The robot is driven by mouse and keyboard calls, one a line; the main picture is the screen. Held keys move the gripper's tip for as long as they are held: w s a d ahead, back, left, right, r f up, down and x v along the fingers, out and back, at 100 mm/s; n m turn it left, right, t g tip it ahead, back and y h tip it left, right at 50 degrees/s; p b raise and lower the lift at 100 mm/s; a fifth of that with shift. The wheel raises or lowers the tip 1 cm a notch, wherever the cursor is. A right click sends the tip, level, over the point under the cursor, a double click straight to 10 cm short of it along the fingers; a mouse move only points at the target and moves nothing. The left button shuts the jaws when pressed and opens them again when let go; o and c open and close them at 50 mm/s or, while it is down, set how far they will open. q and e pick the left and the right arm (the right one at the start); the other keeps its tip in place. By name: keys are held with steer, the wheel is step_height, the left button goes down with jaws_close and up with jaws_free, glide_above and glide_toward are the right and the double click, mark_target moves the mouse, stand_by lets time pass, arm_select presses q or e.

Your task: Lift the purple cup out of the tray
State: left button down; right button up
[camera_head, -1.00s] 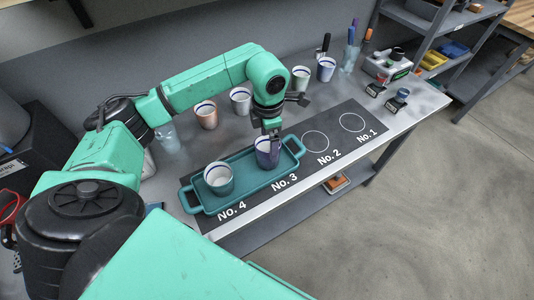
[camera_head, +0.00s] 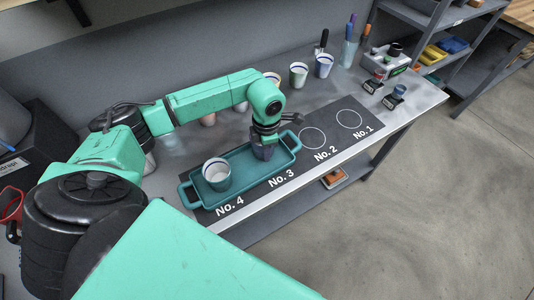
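The purple cup (camera_head: 262,153) stands at the right part of the teal tray (camera_head: 237,193); its upper part is hidden behind my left gripper. My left gripper (camera_head: 264,141) is over the cup at its rim, pointing down. Its fingertips are too small and covered to tell whether they are closed on the cup. My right gripper is not in view.
The tray lies on a dark mat with marked spots; the circles of No. 2 (camera_head: 312,138) and No. 1 (camera_head: 349,119) are empty. Several cups, including a green one (camera_head: 298,76) and a blue-rimmed one (camera_head: 323,67), stand behind. Small jars (camera_head: 393,98) stand to the right.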

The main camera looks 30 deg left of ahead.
arm_select(q)
steer(key=shift+r, duration=0.1)
steer(key=shift+w+a, duration=0.1)
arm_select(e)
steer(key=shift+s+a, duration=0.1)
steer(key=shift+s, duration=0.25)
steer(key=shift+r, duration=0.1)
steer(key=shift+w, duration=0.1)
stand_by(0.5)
arm_select(q)
steer(key=shift+r, duration=0.15)
